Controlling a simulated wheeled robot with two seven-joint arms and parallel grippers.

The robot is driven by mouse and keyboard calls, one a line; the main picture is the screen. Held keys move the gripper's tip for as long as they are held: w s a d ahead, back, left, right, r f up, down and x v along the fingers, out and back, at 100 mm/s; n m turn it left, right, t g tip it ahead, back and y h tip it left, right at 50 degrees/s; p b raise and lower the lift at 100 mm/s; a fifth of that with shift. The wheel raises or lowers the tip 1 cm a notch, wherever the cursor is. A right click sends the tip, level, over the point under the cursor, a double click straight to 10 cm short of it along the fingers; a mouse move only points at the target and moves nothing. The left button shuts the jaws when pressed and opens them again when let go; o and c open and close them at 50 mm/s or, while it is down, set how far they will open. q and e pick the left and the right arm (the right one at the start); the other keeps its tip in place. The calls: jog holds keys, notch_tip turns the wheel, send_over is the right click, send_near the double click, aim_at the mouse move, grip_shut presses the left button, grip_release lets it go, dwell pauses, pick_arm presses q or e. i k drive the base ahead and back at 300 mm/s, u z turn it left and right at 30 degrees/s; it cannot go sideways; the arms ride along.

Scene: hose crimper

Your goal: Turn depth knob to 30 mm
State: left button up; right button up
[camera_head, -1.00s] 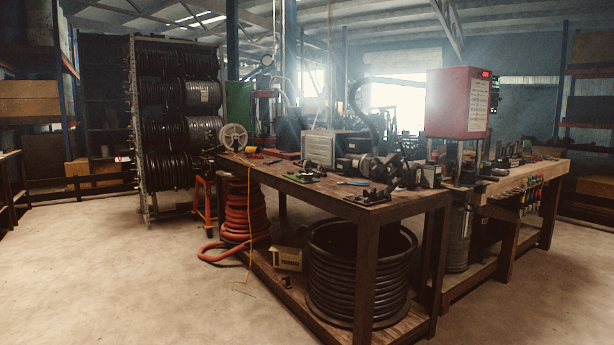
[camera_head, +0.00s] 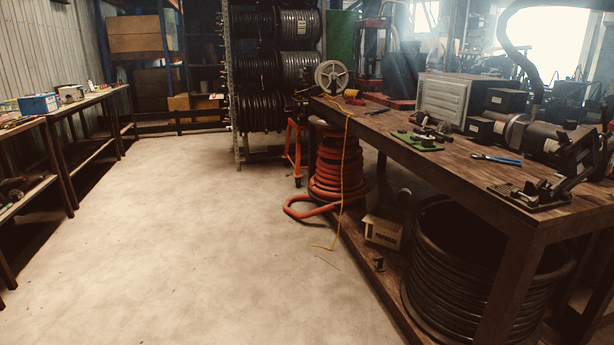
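No depth knob or 30 mm scale can be made out in the head view. The red hose crimper press that stood at the right earlier is out of the frame. A dark cylindrical machine (camera_head: 553,140) lies on the wooden workbench (camera_head: 455,170) at the right; I cannot tell what it is. A black lever tool (camera_head: 545,190) stands near the bench's front edge. Neither of my grippers is in view.
Open concrete floor (camera_head: 210,230) fills the middle and left. A long side bench (camera_head: 60,112) runs along the left wall. A red hose coil (camera_head: 338,170) and a black hose coil (camera_head: 450,260) sit under the workbench. Hose reels (camera_head: 262,75) stand behind.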

aim_at(427, 140)
jog(key=i, duration=2.75)
jog(key=z, duration=0.55)
